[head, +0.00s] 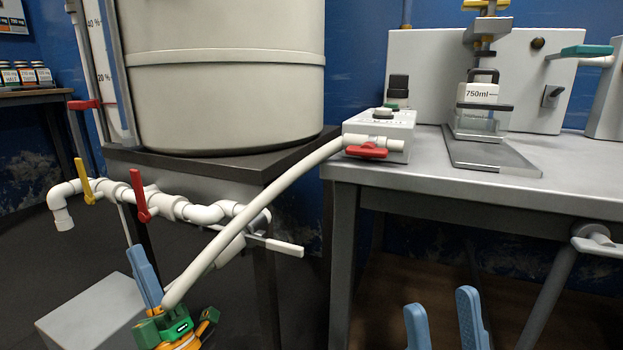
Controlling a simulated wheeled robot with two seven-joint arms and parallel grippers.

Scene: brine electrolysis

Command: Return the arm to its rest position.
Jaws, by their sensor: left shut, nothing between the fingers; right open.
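My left gripper (138,258) is at the lower left, with its blue fingers pointing up and together. Nothing shows between them. It is in front of the white pipework and beside the lower end of a pale hose (255,215). My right gripper (443,300) is at the bottom, right of the middle. Its two blue fingers are apart with nothing between them, in front of the bench's dark underside. The rest of both arms is mostly out of view.
A large pale tank (225,95) stands on a dark stand (190,167). White pipes carry a yellow valve handle (84,178) and a red one (138,195). The grey bench (560,175) holds a 750ml bottle (478,95) and a white box (395,122). A grey block (85,310) is lower left.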

